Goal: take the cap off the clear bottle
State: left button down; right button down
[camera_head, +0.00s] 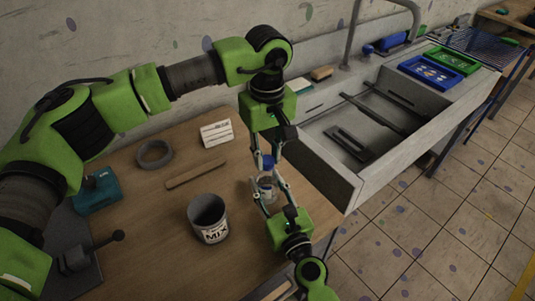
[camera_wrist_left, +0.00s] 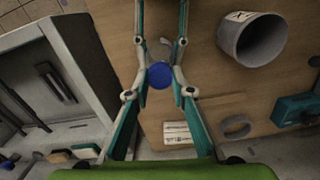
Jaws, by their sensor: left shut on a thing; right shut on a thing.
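The clear bottle (camera_head: 266,184) stands upright near the right edge of the wooden table, partly hidden by fingers. Its blue cap (camera_head: 267,162) shows at its top; I cannot tell whether a gap separates them. My left gripper (camera_head: 268,164) reaches down from above and is shut on the cap, which also shows between its fingers in the left wrist view (camera_wrist_left: 161,75). My right gripper (camera_head: 265,187) comes from the near side and is shut on the bottle's body. Its fingers (camera_wrist_left: 162,40) show at the top of the wrist view.
A grey "MIX" bucket (camera_head: 211,232) stands left of the bottle. A wooden stick (camera_head: 199,169), a tape-like ring (camera_head: 154,154), a white labelled block (camera_head: 217,133) and a teal box (camera_head: 97,191) lie farther left. A sink (camera_head: 350,140) adjoins the table at the right.

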pick_arm(q)
jog(key=n, duration=1.3)
jog(key=shift+n, duration=0.3)
jog(key=n, duration=0.6)
jog(key=shift+n, duration=0.4)
jog(key=n, duration=0.8)
jog(key=shift+r, duration=0.1)
jog(key=n, duration=1.4)
jog(key=shift+w, duration=0.1)
